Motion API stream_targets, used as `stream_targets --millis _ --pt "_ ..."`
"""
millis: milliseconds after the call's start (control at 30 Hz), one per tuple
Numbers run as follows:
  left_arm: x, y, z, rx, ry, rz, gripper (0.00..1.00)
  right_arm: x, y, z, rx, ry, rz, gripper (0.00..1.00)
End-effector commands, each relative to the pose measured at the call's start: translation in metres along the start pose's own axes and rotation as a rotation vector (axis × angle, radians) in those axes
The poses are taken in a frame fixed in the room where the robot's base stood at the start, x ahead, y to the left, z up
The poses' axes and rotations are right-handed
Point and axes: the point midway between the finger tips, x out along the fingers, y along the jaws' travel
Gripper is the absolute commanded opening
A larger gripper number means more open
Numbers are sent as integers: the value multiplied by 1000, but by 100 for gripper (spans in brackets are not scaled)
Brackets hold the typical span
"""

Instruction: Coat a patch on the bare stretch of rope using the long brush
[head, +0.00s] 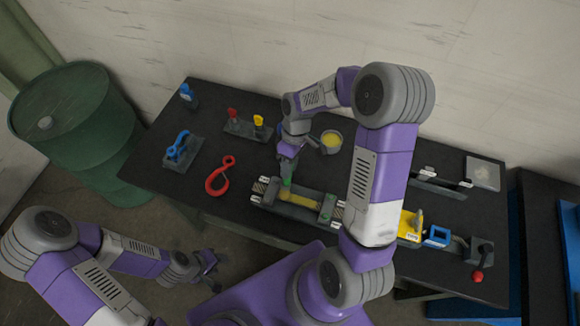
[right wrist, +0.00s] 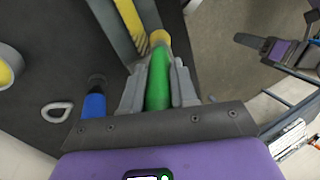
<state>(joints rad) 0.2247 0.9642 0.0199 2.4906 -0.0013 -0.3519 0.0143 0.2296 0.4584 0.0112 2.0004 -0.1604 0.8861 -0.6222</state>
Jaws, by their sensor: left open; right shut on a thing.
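My right gripper (head: 288,172) is shut on the green handle of the brush (right wrist: 158,82), which points down over the rope fixture. In the right wrist view the fingers (right wrist: 158,88) grip both sides of the handle, and the brush's yellow tip (right wrist: 159,38) is close beside a yellow strip of the rope (right wrist: 131,24). In the head view the yellow stretch of rope (head: 298,202) lies in a grey fixture (head: 325,210), with striped rope ends at both sides. I cannot tell whether the tip touches the rope. My left gripper (head: 208,266) is open and empty, off the table's front edge.
A pot of yellow stuff (head: 331,142) stands behind the fixture. A red hook (head: 219,176), a blue shackle (head: 179,147) and a rack with red and yellow knobs (head: 246,127) are to the left. A yellow block (head: 410,226) and a blue frame (head: 438,237) are right.

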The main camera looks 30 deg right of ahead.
Motion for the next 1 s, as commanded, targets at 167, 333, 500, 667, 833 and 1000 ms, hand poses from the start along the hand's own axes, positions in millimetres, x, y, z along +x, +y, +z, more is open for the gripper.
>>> stream_targets --millis 167,333,500,667,833,1000 --pt "-14 5 1 0 0 0 43 -18 -7 -1 -3 0 1 0" --pt "-21 8 1 0 0 0 43 -28 -11 -1 -5 0 1 0" --pt "-21 8 1 0 0 0 43 -29 -12 -1 -6 -1 0 0" --pt "-21 8 1 0 0 0 43 -29 -11 -1 -6 -1 0 0" --pt "-21 8 1 0 0 0 43 -29 -11 -1 -5 -1 0 0" --pt "-21 8 1 0 0 0 43 -29 -11 -1 -5 -1 0 0"
